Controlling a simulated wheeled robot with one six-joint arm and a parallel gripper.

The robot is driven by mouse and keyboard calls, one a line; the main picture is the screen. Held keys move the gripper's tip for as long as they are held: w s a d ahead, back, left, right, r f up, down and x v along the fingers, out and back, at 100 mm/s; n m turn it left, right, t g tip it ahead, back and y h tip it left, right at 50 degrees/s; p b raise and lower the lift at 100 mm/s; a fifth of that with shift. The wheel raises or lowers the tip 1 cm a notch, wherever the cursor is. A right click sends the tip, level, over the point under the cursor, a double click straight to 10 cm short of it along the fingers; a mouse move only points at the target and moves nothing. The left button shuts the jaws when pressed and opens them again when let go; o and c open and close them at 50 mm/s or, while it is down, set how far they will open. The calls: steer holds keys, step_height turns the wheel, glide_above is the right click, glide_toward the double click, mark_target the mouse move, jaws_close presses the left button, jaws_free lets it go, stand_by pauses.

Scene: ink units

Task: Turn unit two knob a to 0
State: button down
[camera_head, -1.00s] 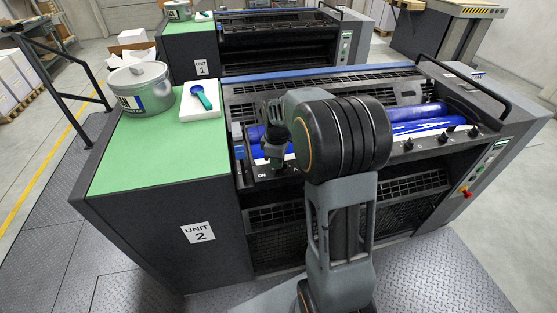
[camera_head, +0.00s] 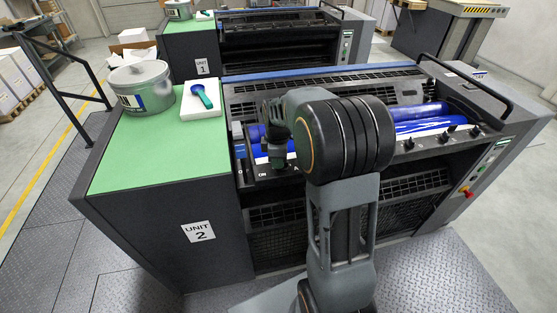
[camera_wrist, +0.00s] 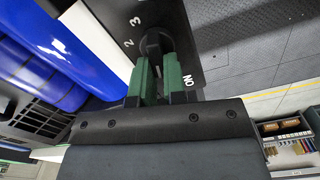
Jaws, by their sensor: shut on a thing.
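Unit two (camera_head: 215,270) is the nearer machine, with a "UNIT 2" label on its dark side. My gripper (camera_head: 277,158) is at the left end of its black control strip, partly hidden by my arm. In the wrist view its green-padded fingers (camera_wrist: 158,75) are shut on a dark round knob (camera_wrist: 157,42). The black panel around the knob bears a white "2", a "3" and "ON". The knob's pointer is hidden, so its setting cannot be read. More knobs (camera_head: 450,132) sit on the right part of the strip.
Blue ink rollers (camera_head: 420,112) lie just behind the strip, and also beside my gripper in the wrist view (camera_wrist: 45,50). An ink can (camera_head: 140,90) and a white pad with a teal-handled tool (camera_head: 201,97) stand on the green top. A black rail (camera_head: 465,80) rises at right.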

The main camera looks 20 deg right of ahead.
steer(key=c, duration=1.2)
jaws_free()
step_height(320, 180, up, 14)
steer(key=shift+f, duration=0.1)
steer(key=m+t, duration=0.1)
steer(key=m, duration=0.7)
glide_above(278, 176)
step_height(278, 176, down, 4)
steer(key=f, duration=0.1)
steer(key=shift+s+a+f+m+t, duration=0.2)
steer(key=shift+s+a+m+t, duration=0.55)
steer(key=shift+s, duration=1.55)
steer(key=shift+s+a+f+m+t, duration=0.25)
steer(key=shift+s+a+m, duration=0.6)
steer(key=shift+s+a, duration=1)
steer(key=shift+s+a+f+m+t, duration=0.15)
steer(key=shift+s+a+m+t, duration=0.55)
steer(key=shift+s, duration=2.05)
